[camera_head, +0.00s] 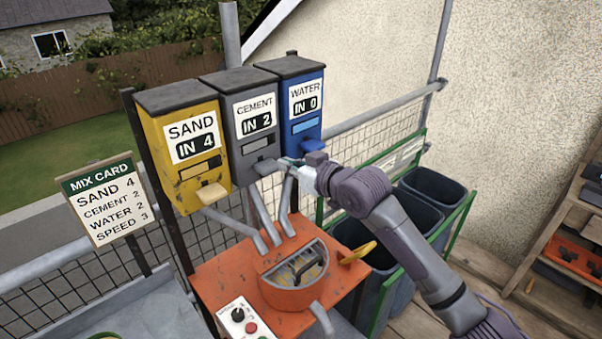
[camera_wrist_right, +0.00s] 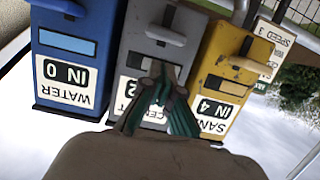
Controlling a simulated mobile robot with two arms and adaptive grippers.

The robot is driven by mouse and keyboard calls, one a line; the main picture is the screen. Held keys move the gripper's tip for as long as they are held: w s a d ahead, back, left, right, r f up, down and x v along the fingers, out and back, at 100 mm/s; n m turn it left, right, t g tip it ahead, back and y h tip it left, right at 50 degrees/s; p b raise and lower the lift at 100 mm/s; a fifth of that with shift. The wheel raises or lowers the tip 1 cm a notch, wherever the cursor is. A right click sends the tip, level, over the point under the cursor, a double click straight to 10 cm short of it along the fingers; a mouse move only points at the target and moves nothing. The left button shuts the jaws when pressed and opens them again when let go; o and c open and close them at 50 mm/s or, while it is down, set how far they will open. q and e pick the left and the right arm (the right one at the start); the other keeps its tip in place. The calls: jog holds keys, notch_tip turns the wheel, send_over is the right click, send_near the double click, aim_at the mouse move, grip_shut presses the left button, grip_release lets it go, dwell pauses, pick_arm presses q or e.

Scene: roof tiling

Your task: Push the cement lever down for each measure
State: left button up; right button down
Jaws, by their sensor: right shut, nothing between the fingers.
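The grey cement dispenser (camera_head: 246,112) hangs between the yellow sand dispenser (camera_head: 187,130) and the blue water dispenser (camera_head: 298,85). Its display reads "IN 2". The grey cement lever (camera_head: 266,166) sticks out at its bottom front. My right gripper (camera_head: 284,162) is shut and empty, close to the right of the cement lever in the head view. In the upside-down wrist view, the shut fingertips (camera_wrist_right: 162,78) lie in front of the cement dispenser's face, with the cement lever (camera_wrist_right: 165,35) beyond them. I cannot tell whether they touch. My left gripper is out of view.
The sand display reads "IN 4" and the water display "IN 0". The mix card (camera_head: 103,199) lists sand 4, cement 2, water 2, speed 3. The blue water lever (camera_head: 313,145) is close by my gripper. The orange mixer (camera_head: 296,287) stands below the chutes.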

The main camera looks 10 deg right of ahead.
jog(key=b+v, duration=0.1)
jog(key=v, duration=0.3)
jog(key=shift+s+d+r, duration=0.1)
jog(key=shift+s, duration=0.05)
dwell(0.4)
